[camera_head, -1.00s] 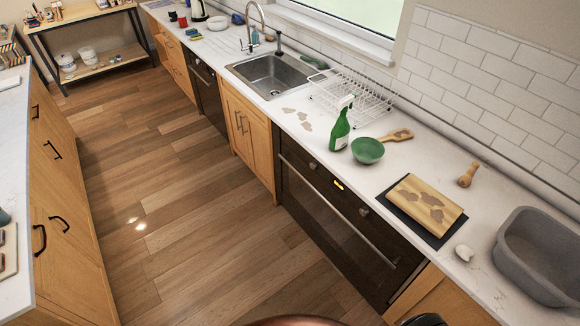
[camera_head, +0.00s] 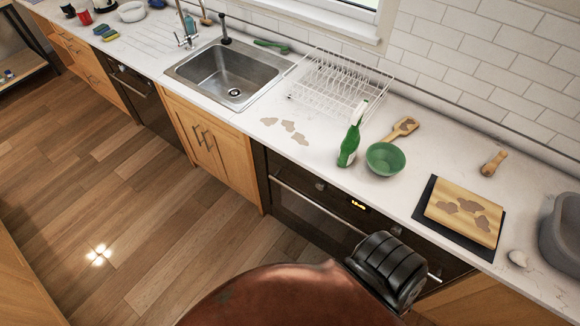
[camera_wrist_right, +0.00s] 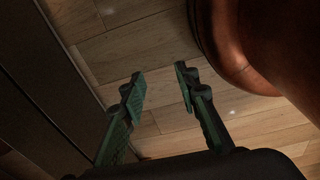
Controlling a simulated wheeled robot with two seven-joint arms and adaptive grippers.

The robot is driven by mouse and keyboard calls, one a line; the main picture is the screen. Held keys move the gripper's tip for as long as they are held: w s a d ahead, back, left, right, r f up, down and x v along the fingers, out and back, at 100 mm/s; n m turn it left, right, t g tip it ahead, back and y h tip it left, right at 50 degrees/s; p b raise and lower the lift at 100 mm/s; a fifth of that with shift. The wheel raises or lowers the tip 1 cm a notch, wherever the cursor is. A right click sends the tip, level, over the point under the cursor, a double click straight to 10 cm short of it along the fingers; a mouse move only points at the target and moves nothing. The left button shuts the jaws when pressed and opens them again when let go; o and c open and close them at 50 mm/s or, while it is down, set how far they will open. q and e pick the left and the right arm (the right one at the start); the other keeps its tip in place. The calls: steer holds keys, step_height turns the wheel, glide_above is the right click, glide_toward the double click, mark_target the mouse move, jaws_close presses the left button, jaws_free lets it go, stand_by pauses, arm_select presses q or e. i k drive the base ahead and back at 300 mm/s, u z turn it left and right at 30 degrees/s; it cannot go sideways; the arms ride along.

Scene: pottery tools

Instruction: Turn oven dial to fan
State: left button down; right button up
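The black oven (camera_head: 300,212) is built in under the counter, with a long handle across its door and a lit display (camera_head: 358,204) on its top panel. One dial (camera_head: 320,186) is left of the display and another dial (camera_head: 396,230) is right of it. Their settings are too small to read. In the right wrist view my right gripper (camera_wrist_right: 160,76) is open and empty, with the wooden floor behind its green fingers. It touches no dial. A dark upright surface stands left of it. My left gripper is not in view.
The counter above the oven holds a green spray bottle (camera_head: 353,140), a green bowl (camera_head: 385,158), a wooden board (camera_head: 462,196) on a dark mat, and a grey tub (camera_head: 565,232). A sink (camera_head: 232,75) and a white dish rack (camera_head: 335,85) are further left. The floor (camera_head: 120,200) before the cabinets is clear.

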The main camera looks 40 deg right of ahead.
mark_target(321, 186)
steer(key=i, duration=0.9)
steer(key=u, duration=0.2)
